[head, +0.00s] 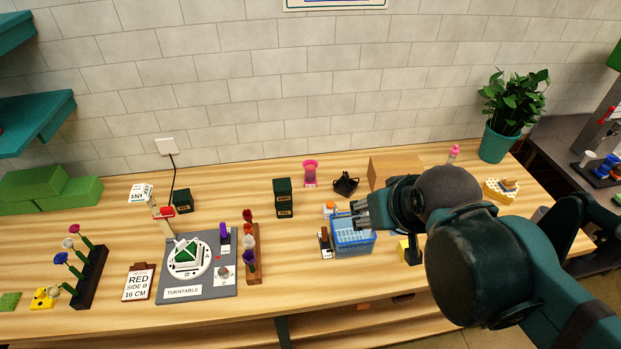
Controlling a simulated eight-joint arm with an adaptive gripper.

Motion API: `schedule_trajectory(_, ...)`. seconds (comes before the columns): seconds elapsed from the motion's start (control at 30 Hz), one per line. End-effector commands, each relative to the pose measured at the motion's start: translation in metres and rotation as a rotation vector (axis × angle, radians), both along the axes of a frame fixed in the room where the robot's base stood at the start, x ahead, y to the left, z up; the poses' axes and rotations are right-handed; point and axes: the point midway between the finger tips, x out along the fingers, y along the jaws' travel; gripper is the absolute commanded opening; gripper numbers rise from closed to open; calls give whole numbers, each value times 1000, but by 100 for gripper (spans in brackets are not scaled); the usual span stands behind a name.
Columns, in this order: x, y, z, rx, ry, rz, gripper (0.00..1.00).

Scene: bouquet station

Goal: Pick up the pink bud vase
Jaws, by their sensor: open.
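A pink, translucent-looking vessel (310,174) stands upright on the wooden table near the back wall, left of a small black object; it looks like the pink bud vase. A smaller pink bottle-like item (453,154) stands farther right at the back, so I cannot fully tell the two apart by detail. My gripper (358,213) is open and points left, above the blue basket. It is in front of and to the right of the pink vessel, apart from it. I see nothing between its fingers.
A blue basket (352,242) sits below my gripper. A dark green tin (283,198) stands left of the pink vessel, a black angular object (345,184) to its right, and a cardboard box (393,167) beyond. A turntable board (203,265) lies left.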

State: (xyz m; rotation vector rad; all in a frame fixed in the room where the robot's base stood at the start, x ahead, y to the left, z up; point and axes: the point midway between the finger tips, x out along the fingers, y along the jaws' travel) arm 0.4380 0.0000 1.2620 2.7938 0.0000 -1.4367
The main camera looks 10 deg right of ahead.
Motion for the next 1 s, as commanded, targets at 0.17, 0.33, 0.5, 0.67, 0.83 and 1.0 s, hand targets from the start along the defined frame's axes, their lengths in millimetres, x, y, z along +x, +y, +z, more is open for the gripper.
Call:
schedule_trajectory(0.17, 0, 0, 0, 0, 0, 0, 44)
schedule_trajectory(0.33, 3, 0, 2, 4, 4, -6, 44)
schedule_trajectory(0.5, 13, 1, 7, 19, 16, -28, 44)
schedule_trajectory(0.67, 29, 2, 14, 43, 40, -67, 44)
schedule_trajectory(0.83, 51, 4, 23, 76, 69, -123, 44)
schedule_trajectory(1.0, 75, 5, 29, 104, 99, -180, 44)
